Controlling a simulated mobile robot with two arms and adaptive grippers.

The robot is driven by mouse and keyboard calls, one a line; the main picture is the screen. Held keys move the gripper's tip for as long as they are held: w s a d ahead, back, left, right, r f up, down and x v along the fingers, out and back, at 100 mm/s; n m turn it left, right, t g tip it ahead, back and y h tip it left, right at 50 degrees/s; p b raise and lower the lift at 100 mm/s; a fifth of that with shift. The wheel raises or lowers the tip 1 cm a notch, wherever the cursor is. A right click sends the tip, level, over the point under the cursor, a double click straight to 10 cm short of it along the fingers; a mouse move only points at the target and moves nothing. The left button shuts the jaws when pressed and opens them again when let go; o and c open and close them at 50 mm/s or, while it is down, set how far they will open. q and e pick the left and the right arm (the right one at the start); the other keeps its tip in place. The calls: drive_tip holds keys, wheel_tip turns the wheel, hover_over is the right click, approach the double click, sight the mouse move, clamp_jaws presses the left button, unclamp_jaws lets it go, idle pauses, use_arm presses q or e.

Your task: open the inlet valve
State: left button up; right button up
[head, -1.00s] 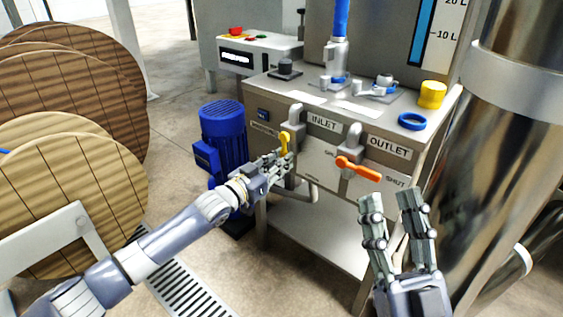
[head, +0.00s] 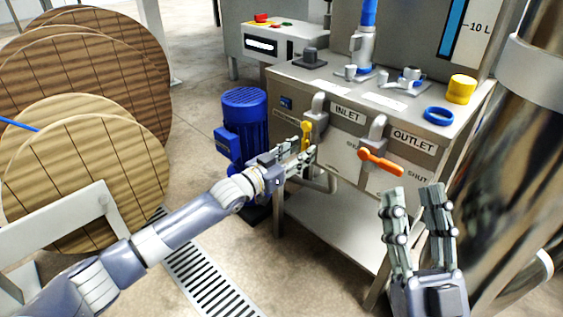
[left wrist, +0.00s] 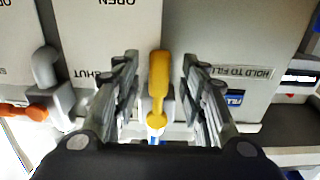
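The inlet valve's yellow handle (head: 305,134) stands roughly upright on the grey cabinet's front, beside the INLET label (head: 348,114). In the left wrist view the yellow handle (left wrist: 158,75) lies between the two fingers of my left gripper (left wrist: 160,62), with a gap on each side. That gripper is open around the handle, which no finger seems to touch. In the head view my left gripper (head: 303,153) partly hides the handle's lower end. My right gripper (head: 417,190) is open and empty, in front of the cabinet's right side.
The outlet valve's orange handle (head: 380,162) is to the right, tilted; it also shows in the left wrist view (left wrist: 30,112). A blue motor (head: 243,125) stands on the floor left of the cabinet. Wooden reels (head: 95,185) stand far left. A steel column (head: 510,160) is at right.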

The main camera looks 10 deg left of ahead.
use_arm(q)
drive_tip(key=v, duration=1.1)
